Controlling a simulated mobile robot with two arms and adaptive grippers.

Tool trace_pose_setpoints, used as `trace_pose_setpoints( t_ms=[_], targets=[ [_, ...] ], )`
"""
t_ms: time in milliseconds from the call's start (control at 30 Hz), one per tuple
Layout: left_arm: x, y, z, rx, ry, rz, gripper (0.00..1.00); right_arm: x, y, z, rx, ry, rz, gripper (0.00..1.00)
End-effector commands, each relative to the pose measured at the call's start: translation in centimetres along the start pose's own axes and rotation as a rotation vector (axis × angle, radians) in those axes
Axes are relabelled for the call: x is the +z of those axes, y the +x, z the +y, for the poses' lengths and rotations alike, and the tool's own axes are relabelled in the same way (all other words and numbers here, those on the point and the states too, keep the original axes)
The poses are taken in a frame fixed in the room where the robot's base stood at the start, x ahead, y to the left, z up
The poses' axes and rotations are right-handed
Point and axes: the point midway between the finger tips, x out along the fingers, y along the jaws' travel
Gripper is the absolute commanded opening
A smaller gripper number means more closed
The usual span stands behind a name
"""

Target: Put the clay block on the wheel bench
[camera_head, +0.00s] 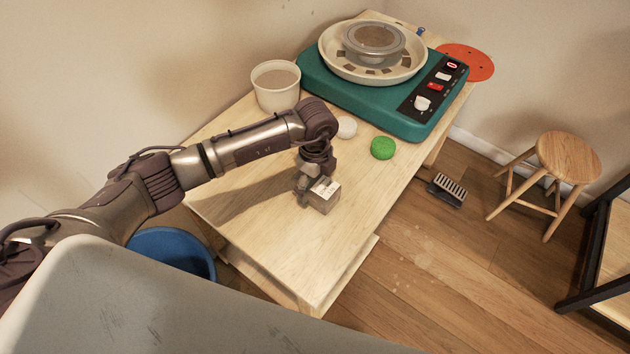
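The clay block (325,201) is a small grey-brown block with a pale printed label. It is at the front middle of the light wooden wheel bench (320,255), and it seems to rest on the top or be very close to it. My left gripper (310,188) points down at the block, with its fingers at the block's upper left side. The fingers are small and partly hidden, so I cannot tell whether they grip the block. My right gripper is not in view.
A green pottery wheel (375,105) stands at the bench's far end. A white bucket (276,98), a white disc (347,127) and a green round piece (383,148) are nearby. A blue tub (172,250), a brush (448,190) and a stool (568,157) are on the floor.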

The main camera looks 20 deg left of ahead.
Motion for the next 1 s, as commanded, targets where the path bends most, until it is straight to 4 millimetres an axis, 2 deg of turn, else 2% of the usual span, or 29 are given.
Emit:
trace_pose_setpoints(
  t_ms=[233,367,467,800,1000],
  targets=[
    [0.0,-0.1,0.0,0.000,0.000,0.000,0.93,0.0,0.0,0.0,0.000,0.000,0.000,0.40],
    [0.0,-0.7,0.0,-0.001,0.001,0.000,0.93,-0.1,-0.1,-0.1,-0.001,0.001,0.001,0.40],
    [0.0,-2.1,-0.1,-0.004,0.002,0.000,0.93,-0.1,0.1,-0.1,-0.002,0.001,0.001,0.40],
    [0.0,-9.2,-0.1,-0.004,0.001,-0.001,0.93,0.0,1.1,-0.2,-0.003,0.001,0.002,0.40],
    [0.0,-11.7,0.0,-0.001,0.000,0.000,0.93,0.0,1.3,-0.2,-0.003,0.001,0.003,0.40]
  ],
)
